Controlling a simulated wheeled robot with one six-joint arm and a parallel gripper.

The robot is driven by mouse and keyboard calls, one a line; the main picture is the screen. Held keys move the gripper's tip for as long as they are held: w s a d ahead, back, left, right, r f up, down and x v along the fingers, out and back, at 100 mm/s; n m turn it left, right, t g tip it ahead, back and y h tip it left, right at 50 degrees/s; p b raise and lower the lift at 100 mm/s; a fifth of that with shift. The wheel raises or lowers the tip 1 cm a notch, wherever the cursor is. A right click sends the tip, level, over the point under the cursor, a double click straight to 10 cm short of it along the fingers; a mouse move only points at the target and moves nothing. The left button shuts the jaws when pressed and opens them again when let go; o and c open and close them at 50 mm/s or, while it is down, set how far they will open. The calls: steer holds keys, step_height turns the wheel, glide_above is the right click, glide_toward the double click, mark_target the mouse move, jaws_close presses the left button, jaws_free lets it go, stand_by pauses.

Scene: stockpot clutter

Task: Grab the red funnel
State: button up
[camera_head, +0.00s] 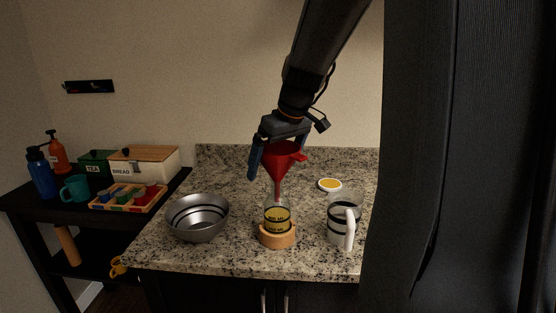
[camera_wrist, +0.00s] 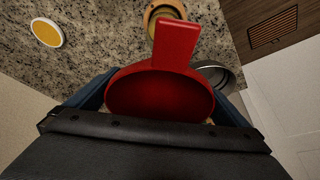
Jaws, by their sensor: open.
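The red funnel (camera_head: 281,160) stands upright with its spout in the mouth of a clear bottle (camera_head: 277,217) of yellow liquid. The bottle sits in a round wooden base (camera_head: 277,238). My gripper (camera_head: 272,163) is open at the funnel's cone, with a blue finger showing on its left side; the other finger is mostly hidden. In the wrist view the funnel (camera_wrist: 160,95) fills the middle, between my two open fingers (camera_wrist: 165,95), with its tab pointing at the bottle. I cannot tell whether the fingers touch it.
A metal bowl (camera_head: 198,222) stands left of the bottle, and a striped pitcher (camera_head: 343,222) with a white handle stands to the right. A small yellow-topped dish (camera_head: 330,185) lies behind. A dark side table (camera_head: 30,207) at left holds boxes and bottles. The counter's front strip is clear.

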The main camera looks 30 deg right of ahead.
steer(key=shift+c, duration=0.4)
steer(key=c, duration=0.7)
steer(key=shift+r, duration=0.15)
